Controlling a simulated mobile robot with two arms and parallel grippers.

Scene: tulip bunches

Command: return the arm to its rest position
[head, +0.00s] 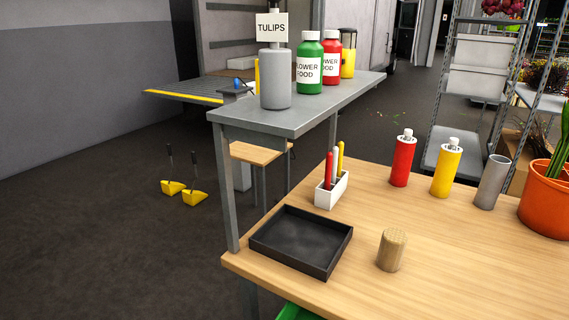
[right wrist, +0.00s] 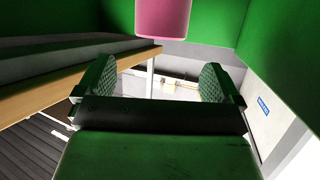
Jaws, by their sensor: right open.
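My right gripper (right wrist: 158,82) shows in the right wrist view, with its two green ridged fingers spread wide apart. There is nothing between the fingers. My left gripper is in neither view.
The wooden table (head: 460,260) bears a black tray (head: 262,246), a wooden cylinder (head: 392,250), a pen holder (head: 328,194), bottles and an orange pot (head: 545,205). A grey shelf (head: 275,120) stands behind. In the wrist view, a pink object (right wrist: 163,18) hangs above the fingers near green surfaces.

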